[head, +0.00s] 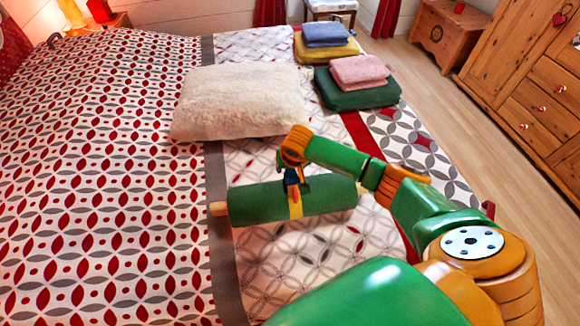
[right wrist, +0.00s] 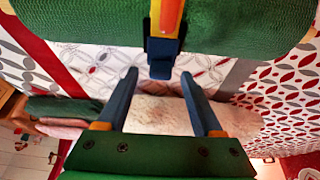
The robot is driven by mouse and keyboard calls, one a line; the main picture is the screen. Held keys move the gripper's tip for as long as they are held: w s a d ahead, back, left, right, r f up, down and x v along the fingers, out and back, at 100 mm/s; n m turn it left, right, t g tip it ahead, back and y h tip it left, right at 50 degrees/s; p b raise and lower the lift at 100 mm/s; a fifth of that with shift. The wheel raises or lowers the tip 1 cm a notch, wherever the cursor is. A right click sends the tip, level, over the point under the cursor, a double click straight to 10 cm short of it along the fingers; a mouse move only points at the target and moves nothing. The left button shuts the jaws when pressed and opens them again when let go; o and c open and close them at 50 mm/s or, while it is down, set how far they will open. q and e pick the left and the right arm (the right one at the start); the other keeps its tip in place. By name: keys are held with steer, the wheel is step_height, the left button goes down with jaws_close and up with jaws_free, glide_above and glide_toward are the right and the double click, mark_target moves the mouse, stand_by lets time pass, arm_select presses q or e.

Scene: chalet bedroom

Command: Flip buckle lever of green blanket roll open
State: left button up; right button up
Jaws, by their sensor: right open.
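My right gripper (head: 291,182) is over the strap and hides part of the buckle. Its two blue fingers (right wrist: 160,76) are apart, and the lever's end is just beyond and between the tips. I cannot tell whether they touch. My left gripper is out of view.
A cream pillow (head: 243,101) lies behind the roll. Folded pink (head: 359,70) and dark green (head: 357,95) blankets are beyond it at right, with blue (head: 326,34) and yellow (head: 327,51) ones farther back. The patterned bed (head: 90,190) is clear at left.

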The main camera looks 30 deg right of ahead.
steer(key=shift+w+d+f, duration=0.1)
steer(key=shift+w+f, duration=0.1)
steer(key=shift+f, duration=0.1)
steer(key=shift+s+r, duration=0.1)
jaws_close()
